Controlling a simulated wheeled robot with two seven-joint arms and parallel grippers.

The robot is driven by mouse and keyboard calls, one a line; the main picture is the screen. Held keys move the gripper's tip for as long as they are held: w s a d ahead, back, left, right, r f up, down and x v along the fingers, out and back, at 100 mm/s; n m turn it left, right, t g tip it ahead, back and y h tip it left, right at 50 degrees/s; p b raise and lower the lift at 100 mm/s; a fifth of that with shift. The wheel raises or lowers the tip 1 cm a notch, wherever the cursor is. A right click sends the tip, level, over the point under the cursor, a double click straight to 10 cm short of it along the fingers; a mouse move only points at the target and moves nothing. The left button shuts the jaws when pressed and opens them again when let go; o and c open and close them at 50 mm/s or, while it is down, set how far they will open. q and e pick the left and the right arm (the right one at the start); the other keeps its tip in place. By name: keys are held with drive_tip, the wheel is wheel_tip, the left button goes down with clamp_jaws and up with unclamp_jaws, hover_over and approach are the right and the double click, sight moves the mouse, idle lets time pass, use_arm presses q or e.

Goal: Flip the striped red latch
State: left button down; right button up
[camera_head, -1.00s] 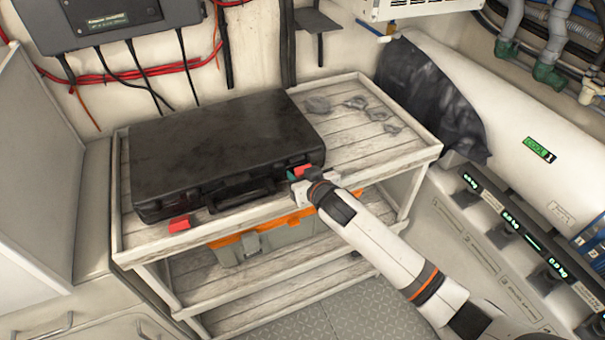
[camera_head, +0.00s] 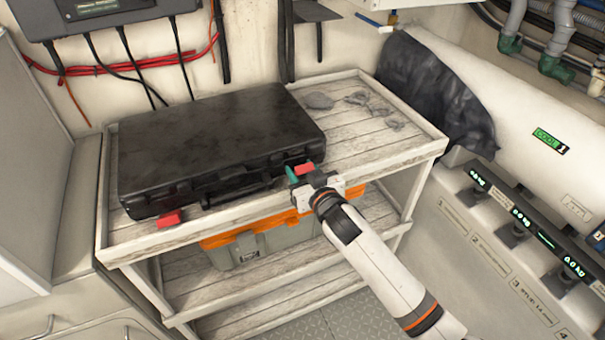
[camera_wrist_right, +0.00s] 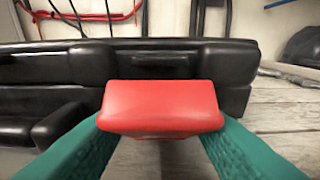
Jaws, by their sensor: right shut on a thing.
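A closed black case (camera_head: 215,140) lies on the top shelf of a whitewashed wooden rack. Two red latches stick out from its front: a left latch (camera_head: 170,218) and a right latch (camera_head: 305,168). I cannot make out stripes on either one. My right gripper (camera_head: 302,178) reaches in from the lower right and is shut on the right latch. In the right wrist view the right latch (camera_wrist_right: 162,107) fills the middle, with a green finger on each side. My left gripper is not in view.
The case handle (camera_head: 235,190) lies between the latches. Grey stone-like lumps (camera_head: 372,105) lie on the shelf's right part. A grey and orange toolbox (camera_head: 262,238) stands on the shelf below. A white cylinder (camera_head: 530,110) is at the right.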

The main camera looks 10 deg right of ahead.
drive_tip(key=o, duration=1)
drive_tip(key=v, duration=1.2)
drive_tip(key=shift+d+b, duration=0.1)
drive_tip(key=shift+b, duration=0.3)
